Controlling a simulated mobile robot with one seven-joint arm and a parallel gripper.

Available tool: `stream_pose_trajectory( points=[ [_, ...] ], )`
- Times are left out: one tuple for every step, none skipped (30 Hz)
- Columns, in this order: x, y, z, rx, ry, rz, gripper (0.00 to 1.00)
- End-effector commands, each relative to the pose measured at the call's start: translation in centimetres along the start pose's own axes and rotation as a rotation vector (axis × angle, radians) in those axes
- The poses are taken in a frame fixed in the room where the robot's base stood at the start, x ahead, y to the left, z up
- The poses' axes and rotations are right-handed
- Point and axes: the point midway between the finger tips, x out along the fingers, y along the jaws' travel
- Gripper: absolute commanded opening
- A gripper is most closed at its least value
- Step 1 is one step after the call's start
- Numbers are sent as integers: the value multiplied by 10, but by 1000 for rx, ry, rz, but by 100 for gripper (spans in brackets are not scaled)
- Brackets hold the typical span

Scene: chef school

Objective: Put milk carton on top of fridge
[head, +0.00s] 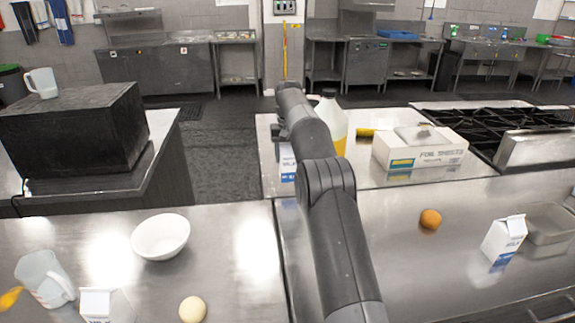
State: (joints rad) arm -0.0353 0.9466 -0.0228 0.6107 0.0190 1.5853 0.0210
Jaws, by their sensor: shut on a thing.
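My gripper (284,138) is at the far end of my arm, mostly hidden behind the arm's links. It is shut on a white and blue milk carton (287,167), which shows partly to the left of my arm above the far counter. Whether the carton touches the counter cannot be told. A black box-shaped unit (70,135), seemingly the fridge, stands on the left counter with a white jug (41,82) on top near its back left. Other milk cartons stand at the right (504,239) and at the bottom left (100,305).
A large bottle (331,118) of yellow liquid and a foil box (419,150) are just right of my gripper. A stove (510,125) is further right. A white bowl (161,237), a pitcher (44,277) and a round pale item (192,309) occupy the near left counter.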

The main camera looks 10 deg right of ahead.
Motion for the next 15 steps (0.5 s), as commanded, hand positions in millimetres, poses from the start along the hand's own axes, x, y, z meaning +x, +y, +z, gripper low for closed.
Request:
stream_pose_trajectory(
  points=[
    [2,-4,-3,-1,3,0,18],
    [3,-6,-3,0,3,0,18],
    [4,-8,-4,0,3,0,18],
    [5,-8,-5,1,2,0,18],
    [6,-9,-5,1,2,0,18],
    [9,-9,-5,1,1,0,18],
    [12,-9,-5,1,0,0,18],
    [16,-9,-5,1,1,0,18],
    [21,-9,-4,1,-1,0,18],
    [25,-9,-4,1,0,0,18],
    [29,-9,-4,1,0,0,18],
    [35,-9,-4,1,0,0,18],
    [38,-9,-4,1,1,0,18],
    [41,-9,-5,1,1,0,18],
    [43,-9,-5,1,2,0,18]
  ],
)
